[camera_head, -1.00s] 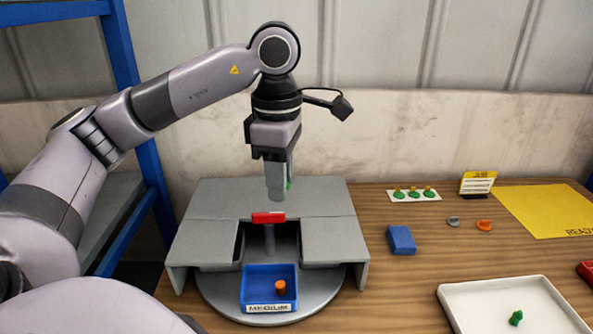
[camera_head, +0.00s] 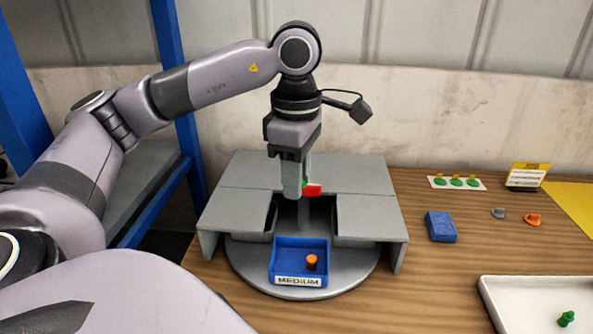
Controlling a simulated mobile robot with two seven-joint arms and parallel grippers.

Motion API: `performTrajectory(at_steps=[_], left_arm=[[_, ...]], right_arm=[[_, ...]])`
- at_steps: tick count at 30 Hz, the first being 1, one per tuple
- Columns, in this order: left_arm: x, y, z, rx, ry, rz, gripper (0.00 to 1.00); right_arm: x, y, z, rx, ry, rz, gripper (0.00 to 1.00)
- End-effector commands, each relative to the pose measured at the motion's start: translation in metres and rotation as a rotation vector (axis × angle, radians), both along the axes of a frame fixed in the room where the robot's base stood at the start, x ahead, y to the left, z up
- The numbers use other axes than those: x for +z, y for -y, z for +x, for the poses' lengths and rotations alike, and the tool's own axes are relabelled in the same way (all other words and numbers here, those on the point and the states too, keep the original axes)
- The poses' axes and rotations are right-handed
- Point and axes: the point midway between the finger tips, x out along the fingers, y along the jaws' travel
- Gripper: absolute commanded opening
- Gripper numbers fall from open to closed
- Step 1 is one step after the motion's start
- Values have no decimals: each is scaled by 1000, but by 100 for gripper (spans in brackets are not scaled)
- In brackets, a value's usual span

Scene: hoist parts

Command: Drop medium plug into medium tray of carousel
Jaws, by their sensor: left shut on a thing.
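The carousel's blue medium tray (camera_head: 299,245), labelled MEDIUM, is at the front, in the opening of the grey cover, below the gripper. An orange plug (camera_head: 312,262) stands inside this tray, on its right side. My right gripper is not in view.
Right of the carousel lie a blue block (camera_head: 441,227), a grey plug (camera_head: 498,213) and an orange plug (camera_head: 533,219). A white tray (camera_head: 500,292) holds a green plug (camera_head: 567,318). A white card with several green pieces (camera_head: 456,182) lies behind. A blue rack (camera_head: 180,120) stands left.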

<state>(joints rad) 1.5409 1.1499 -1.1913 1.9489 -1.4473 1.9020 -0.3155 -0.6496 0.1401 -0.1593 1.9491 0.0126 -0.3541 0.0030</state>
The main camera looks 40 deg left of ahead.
Motion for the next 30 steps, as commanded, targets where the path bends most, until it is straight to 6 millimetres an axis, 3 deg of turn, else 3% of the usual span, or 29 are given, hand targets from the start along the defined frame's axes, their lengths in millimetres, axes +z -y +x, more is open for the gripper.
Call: performTrajectory(at_steps=[7,8,10,11,22,30], left_arm=[[-1,0,0,0,1,0,0],[-1,0,0,0,1,0,30],[-1,0,0,1,1,0,53],[-1,0,0,1,1,0,57],[6,0,1,1,4,-1,57],[54,0,1,1,5,-1,57]], right_arm=[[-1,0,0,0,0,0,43],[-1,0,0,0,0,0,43],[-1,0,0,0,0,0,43],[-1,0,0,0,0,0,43],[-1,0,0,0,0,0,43],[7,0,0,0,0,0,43]])
